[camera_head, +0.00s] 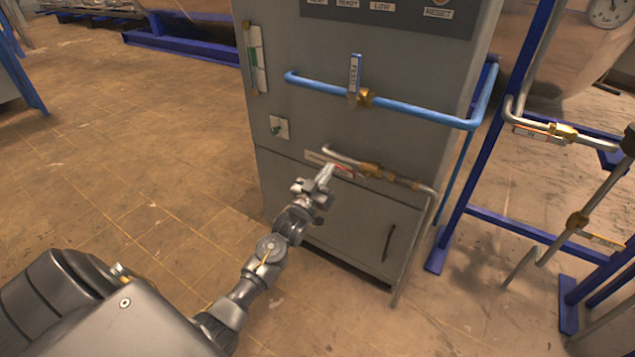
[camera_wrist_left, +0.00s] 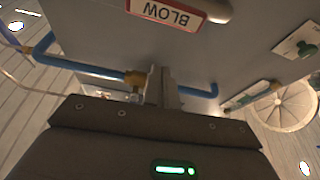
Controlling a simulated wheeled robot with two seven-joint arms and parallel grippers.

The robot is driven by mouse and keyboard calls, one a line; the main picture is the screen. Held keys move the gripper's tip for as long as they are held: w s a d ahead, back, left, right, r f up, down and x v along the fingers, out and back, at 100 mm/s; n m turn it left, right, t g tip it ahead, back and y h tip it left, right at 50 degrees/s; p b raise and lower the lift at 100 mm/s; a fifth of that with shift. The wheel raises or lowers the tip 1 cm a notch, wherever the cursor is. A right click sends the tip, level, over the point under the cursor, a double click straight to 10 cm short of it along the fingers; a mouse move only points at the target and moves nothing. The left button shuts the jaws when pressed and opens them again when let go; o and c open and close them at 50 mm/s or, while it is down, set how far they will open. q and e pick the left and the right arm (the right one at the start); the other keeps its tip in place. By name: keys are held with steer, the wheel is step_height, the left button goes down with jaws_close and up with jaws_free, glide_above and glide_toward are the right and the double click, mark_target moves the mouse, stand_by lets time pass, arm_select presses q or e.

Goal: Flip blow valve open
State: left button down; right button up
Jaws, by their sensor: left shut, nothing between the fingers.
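The blow valve has a brass body (camera_head: 372,170) on the short grey pipe at the front of the grey cabinet. Its handle (camera_head: 344,168) lies nearly in line with the pipe and points left from the brass body. In the left wrist view the handle (camera_wrist_left: 215,9) shows at the top edge as a rounded grey bar with an upside-down red-and-white BLOW label (camera_wrist_left: 165,13). My right gripper is out of view.
A blue pipe (camera_head: 420,112) with an upright blue-handled valve (camera_head: 354,76) runs above. A small green switch (camera_head: 279,127) sits left on the cabinet (camera_head: 330,215). A blue frame (camera_head: 478,160) with more pipes stands right. The floor at left is open.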

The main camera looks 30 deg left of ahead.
arm_select(q)
steer(key=v, duration=0.5)
steer(key=shift+w+f, duration=0.1)
stand_by(0.4)
